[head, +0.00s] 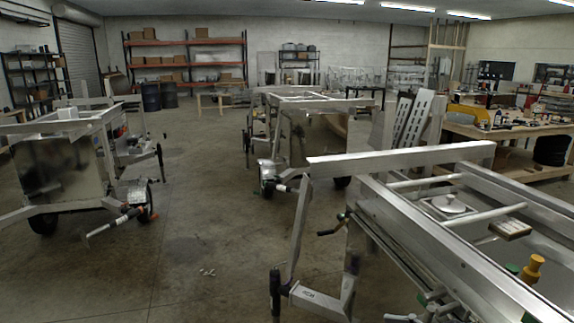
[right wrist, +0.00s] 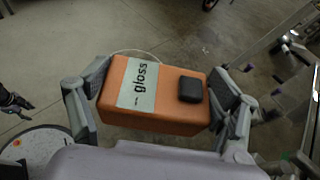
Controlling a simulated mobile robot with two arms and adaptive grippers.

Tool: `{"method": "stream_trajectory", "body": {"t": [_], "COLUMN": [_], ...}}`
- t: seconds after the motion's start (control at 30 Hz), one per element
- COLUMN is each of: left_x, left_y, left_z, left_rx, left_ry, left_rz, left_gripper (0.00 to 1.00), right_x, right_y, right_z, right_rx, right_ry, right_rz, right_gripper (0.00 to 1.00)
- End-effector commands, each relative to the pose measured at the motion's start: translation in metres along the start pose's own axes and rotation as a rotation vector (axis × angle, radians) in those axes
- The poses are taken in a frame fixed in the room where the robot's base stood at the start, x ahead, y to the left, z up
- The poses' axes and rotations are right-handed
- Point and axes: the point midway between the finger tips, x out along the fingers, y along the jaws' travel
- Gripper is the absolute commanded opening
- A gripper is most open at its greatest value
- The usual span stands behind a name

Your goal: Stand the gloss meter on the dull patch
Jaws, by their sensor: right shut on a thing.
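The gloss meter (right wrist: 150,98) is an orange box with a pale label reading "gloss" and a black square piece on its upper face. It shows in the right wrist view. My right gripper (right wrist: 158,100) is shut on it, with one finger at each end of the box. The meter hangs clear above the concrete floor and lies slightly tilted in the picture. Neither the meter nor my right gripper can be made out in the head view. I cannot single out a dull patch for sure in either view.
Other trailers stand at left (head: 60,170) and centre (head: 318,140). A workbench (head: 510,132) is at right. Floor between is mostly clear.

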Motion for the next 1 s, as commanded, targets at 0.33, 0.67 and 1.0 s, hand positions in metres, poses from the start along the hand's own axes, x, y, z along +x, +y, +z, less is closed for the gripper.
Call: {"method": "stream_trajectory", "body": {"t": [0.33,0.67,1.0], "left_x": [0.011,0.011,0.011], "left_y": [0.0,0.0,0.0], "left_z": [0.002,0.002,0.002], "left_rx": [0.0,0.0,0.0], "left_ry": [-0.001,-0.003,-0.002], "left_rz": [0.0,0.0,0.0], "left_gripper": [0.4,0.4,0.4], "right_x": [-0.027,-0.028,-0.027], "right_y": [0.025,0.025,0.025], "right_z": [-0.032,-0.033,-0.031], "right_rx": [0.01,0.008,0.012], "right_ry": [-0.004,0.003,-0.005], "right_rz": [-0.023,-0.022,-0.024], "right_gripper": [0.47,0.47,0.47]}}
